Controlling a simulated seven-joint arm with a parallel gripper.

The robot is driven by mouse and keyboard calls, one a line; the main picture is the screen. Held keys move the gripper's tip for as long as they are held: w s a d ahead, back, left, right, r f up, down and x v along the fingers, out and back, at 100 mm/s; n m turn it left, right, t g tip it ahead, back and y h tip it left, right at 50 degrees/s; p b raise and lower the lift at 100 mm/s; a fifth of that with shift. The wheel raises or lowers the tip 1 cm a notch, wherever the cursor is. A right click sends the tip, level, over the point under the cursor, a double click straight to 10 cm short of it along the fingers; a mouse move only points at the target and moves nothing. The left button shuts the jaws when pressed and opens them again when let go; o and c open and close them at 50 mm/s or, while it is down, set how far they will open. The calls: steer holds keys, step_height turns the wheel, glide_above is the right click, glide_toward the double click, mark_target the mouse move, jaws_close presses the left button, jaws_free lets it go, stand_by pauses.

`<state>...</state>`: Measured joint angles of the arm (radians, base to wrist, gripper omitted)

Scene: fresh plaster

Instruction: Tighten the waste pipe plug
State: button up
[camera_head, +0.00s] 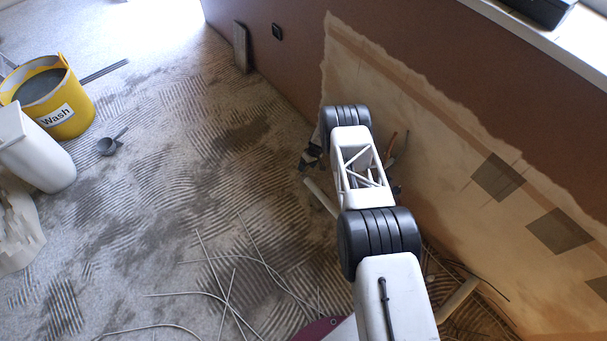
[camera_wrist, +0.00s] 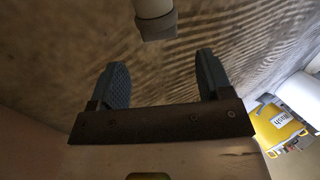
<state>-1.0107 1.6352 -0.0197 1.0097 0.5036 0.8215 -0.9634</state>
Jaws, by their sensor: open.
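In the wrist view, a pale waste pipe (camera_wrist: 150,7) comes in from the top edge. Its grey end piece (camera_wrist: 157,28), which looks like the plug, points toward my gripper (camera_wrist: 162,72). My gripper is open, with two dark ribbed fingers apart and nothing between them. The plug is beyond the fingertips, near the middle of the gap, and not touching them. In the head view a pale pipe (camera_head: 320,197) shows beside my arm, low by the wall; my arm hides much of that area and most of my gripper.
A yellow "Wash" bucket (camera_head: 78,110) stands at the left, with a white container (camera_head: 38,150) beside it and a dark scoop (camera_head: 108,146) on the floor. Thin loose cables (camera_head: 230,290) lie in front. The brown wall (camera_head: 290,70) with a bare plaster patch (camera_head: 440,160) bounds the right side.

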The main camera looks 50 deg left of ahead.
mark_target(303, 175)
steer(key=shift+x, duration=2.85)
steer(key=shift+c, duration=0.4)
steer(key=c, duration=0.8)
